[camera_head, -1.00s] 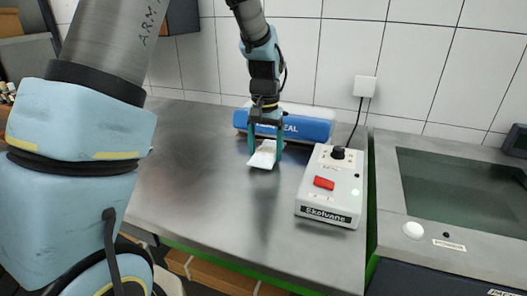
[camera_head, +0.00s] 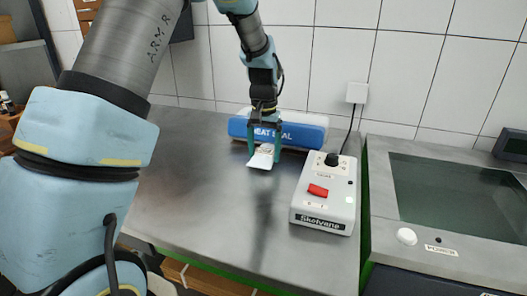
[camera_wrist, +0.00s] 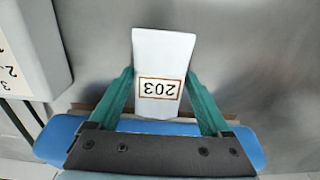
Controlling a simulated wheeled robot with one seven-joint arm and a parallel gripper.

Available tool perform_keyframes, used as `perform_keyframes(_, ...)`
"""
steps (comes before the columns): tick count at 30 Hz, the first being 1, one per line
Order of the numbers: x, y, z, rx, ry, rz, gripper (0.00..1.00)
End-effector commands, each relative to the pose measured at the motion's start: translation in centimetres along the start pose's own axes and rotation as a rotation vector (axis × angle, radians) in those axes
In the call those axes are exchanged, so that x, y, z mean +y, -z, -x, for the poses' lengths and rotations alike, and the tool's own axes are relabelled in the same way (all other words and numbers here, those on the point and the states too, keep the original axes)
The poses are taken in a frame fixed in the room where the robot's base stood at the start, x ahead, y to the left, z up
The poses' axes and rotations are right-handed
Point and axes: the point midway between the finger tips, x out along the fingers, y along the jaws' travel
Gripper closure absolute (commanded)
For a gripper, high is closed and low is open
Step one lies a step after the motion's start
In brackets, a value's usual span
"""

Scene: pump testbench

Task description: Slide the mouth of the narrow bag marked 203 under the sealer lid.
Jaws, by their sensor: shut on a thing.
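The narrow white bag (camera_head: 262,158) hangs from my gripper (camera_head: 264,150), just in front of the blue heat sealer (camera_head: 300,135) at the back of the bench. In the wrist view the bag (camera_wrist: 163,55) shows its framed label 203, upside down. My gripper's teal fingers (camera_wrist: 161,100) stand on both sides of the bag and are shut on it. The bag's near end reaches the edge of the blue sealer (camera_wrist: 60,140) in the wrist view.
A white control box (camera_head: 325,195) with a black knob and red switch stands right of the bag; its edge also shows in the wrist view (camera_wrist: 30,50). A tiled wall stands behind. The steel bench (camera_head: 195,195) is clear to the left and front.

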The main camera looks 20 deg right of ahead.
Motion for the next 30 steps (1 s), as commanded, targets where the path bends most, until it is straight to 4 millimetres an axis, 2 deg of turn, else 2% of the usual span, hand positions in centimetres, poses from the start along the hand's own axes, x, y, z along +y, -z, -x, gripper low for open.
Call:
perform_keyframes(6, 0.0, 0.0, 0.0, 0.001, 0.0, 0.0, 0.97)
perform_keyframes(7, 0.0, 0.0, 0.0, 0.001, 0.0, 0.0, 0.15)
perform_keyframes(11, 0.0, 0.0, 0.0, 0.001, 0.0, 0.0, 0.0)
perform_keyframes(18, 0.0, 0.0, 0.0, 0.0, 0.0, 0.0, 0.0)
perform_keyframes(22, 0.0, 0.1, 0.9, 0.003, 0.0, 0.0, 0.0)
perform_keyframes(30, 0.0, 0.1, 5.8, 0.006, 0.0, 0.001, 0.0)
